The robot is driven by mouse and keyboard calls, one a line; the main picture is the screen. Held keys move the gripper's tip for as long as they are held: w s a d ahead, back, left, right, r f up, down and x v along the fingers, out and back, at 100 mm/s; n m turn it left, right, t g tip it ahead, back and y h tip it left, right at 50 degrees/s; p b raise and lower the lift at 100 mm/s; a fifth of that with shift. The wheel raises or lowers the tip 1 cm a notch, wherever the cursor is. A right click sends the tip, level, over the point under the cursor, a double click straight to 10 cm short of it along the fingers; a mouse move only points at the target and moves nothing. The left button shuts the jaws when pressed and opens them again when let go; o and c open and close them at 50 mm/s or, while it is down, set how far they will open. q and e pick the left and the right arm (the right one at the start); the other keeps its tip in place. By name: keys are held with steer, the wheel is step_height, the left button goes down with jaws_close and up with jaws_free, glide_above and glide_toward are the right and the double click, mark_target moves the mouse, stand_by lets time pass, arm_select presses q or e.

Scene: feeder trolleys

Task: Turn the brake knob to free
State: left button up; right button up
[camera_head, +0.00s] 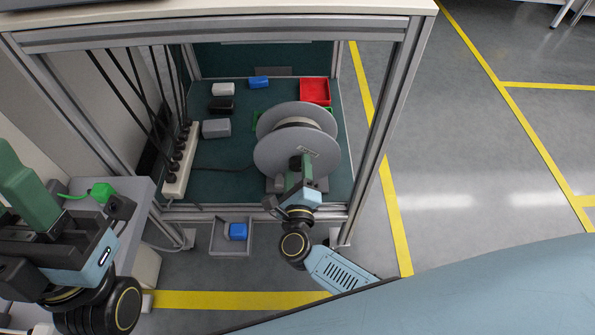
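A large grey reel (272,155) with two round flanges stands on its side on the dark green floor of the trolley. My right gripper (300,164) reaches in over the trolley's front rail, its dark fingertips at the middle of the reel's near flange. No brake knob can be made out; the fingers cover the hub area. Whether they touch or close on anything there is too small to tell. My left arm is at the lower left, away from the reel.
A white power strip (180,165) with several black plugs and cables is left of the reel. Grey (217,128) and blue (259,82) blocks and a red tray (314,92) lie behind. The trolley's posts and front rail frame my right arm. A green plug (103,192) is near my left arm.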

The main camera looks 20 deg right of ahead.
steer(key=c, duration=0.8)
